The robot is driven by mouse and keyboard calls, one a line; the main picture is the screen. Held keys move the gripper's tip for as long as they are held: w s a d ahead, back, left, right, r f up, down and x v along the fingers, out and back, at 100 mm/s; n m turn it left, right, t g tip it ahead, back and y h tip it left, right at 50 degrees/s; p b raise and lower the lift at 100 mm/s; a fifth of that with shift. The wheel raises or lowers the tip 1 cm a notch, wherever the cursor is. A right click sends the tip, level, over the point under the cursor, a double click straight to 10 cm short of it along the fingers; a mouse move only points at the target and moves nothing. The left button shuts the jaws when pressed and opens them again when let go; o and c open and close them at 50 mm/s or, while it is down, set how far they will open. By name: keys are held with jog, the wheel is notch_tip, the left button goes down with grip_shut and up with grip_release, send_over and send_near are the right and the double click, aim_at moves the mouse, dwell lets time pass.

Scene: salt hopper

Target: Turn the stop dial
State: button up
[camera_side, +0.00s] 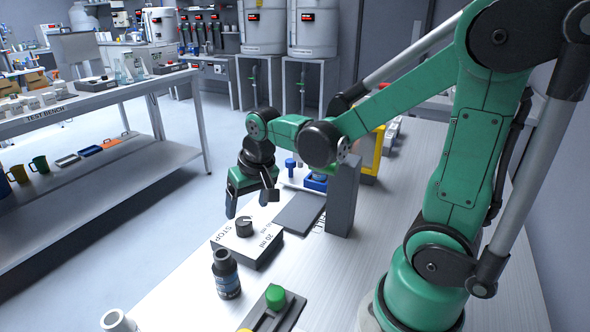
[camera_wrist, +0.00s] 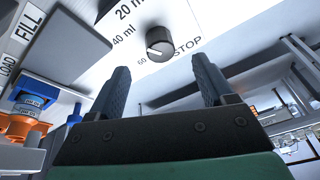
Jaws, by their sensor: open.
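The stop dial (camera_side: 244,226) is a dark round knob on top of a white box (camera_side: 262,248) lettered STOP and 20 ml. In the wrist view the dial (camera_wrist: 159,43) shows a pale pointer line, with 20 ml, 40 ml, 60 and STOP printed around it. My gripper (camera_side: 250,205) is open and empty, above and behind the box in the side view. In the wrist view its two fingers (camera_wrist: 160,84) stand apart, with the dial showing between and beyond their tips, not touched.
A dark bottle (camera_side: 226,274) stands in front of the box. A green button (camera_side: 275,297) is nearer the front. A dark flat plate (camera_side: 300,213) and a grey upright block (camera_side: 343,196) stand to the right. Blue and orange parts (camera_wrist: 30,110) show left in the wrist view.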

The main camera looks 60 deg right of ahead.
aim_at(244, 221)
jog(key=shift+s+a+n+t+h, duration=0.2)
jog(key=shift+n+t+h, duration=0.15)
jog(key=shift+n, duration=0.45)
jog(key=shift+x, duration=2.75)
grip_shut()
jog(key=shift+m, duration=0.4)
jog(key=shift+m+g+h, duration=0.3)
jog(key=shift+m+h, duration=0.2)
jog(key=shift+m, duration=0.75)
jog(key=shift+m+g+h, duration=0.25)
jog(key=shift+m+h, duration=0.2)
jog(key=shift+m, duration=0.8)
